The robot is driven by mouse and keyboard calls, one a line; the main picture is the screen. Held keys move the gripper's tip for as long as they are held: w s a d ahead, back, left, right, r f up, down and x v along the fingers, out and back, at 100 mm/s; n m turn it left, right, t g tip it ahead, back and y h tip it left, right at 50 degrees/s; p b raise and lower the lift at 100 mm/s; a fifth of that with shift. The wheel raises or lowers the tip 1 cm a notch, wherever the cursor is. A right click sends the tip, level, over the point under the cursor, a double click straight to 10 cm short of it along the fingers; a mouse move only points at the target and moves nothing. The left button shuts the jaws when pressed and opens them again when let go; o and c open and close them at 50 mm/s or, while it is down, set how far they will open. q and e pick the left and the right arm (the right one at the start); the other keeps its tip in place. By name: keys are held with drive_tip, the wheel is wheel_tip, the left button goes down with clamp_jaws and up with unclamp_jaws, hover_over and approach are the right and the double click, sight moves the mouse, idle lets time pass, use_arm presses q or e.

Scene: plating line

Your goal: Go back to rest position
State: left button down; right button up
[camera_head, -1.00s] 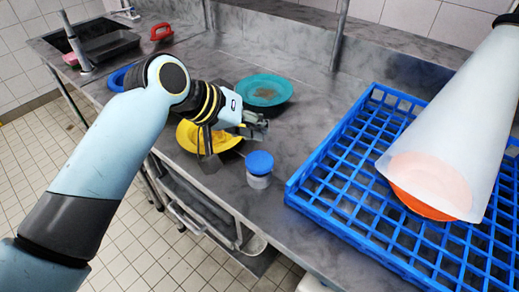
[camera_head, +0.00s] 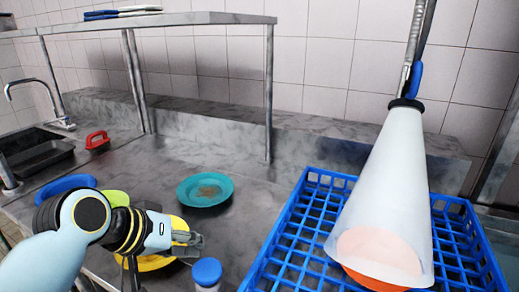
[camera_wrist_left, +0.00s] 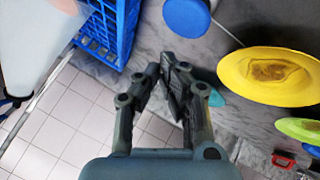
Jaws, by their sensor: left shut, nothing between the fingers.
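My left gripper (camera_head: 197,241) is shut and empty. In the head view it is above the counter, at the right side of the yellow plate (camera_head: 150,263) and partly in front of it. In the left wrist view its two fingers (camera_wrist_left: 166,72) come together at the tips over the grey counter edge, with floor tiles below on the left. The yellow plate, with a brown stain, shows there at the right (camera_wrist_left: 250,88), apart from the fingers. My right gripper is not in view.
A blue-lidded jar (camera_head: 207,272) stands close to the left gripper. A blue rack (camera_head: 290,247) holds an orange plate (camera_head: 375,280) under a pale translucent cone (camera_head: 392,190). A teal stained plate (camera_head: 190,193) lies behind. A red-handled object (camera_head: 97,140) is near the sink (camera_head: 38,155).

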use_arm(q)
drive_tip(key=s+a+r+m+g+y, duration=0.1)
drive_tip(key=s+a+g+y, duration=0.15)
drive_tip(key=s+a, duration=0.6)
drive_tip(key=s+a+m+g+y, duration=0.1)
drive_tip(key=s+a+y, duration=0.2)
drive_tip(key=s, duration=1.1)
drive_tip(key=s+a+f+g+b, duration=0.15)
drive_tip(key=f+b, duration=0.45)
drive_tip(key=f, duration=1.4)
drive_tip(key=s+a+f+b, duration=0.15)
drive_tip(key=f+b, duration=0.45)
drive_tip(key=f, duration=1.4)
drive_tip(key=s+f+b, duration=0.7)
drive_tip(key=s+f, duration=1.1)
drive_tip(key=f, duration=0.3)
drive_tip(key=shift+s+a+f+n+g+b, duration=0.2)
drive_tip(key=shift+a+f+n+g+b, duration=0.1)
drive_tip(key=shift+a+f+g+b, duration=0.1)
drive_tip(key=shift+y, duration=0.25)
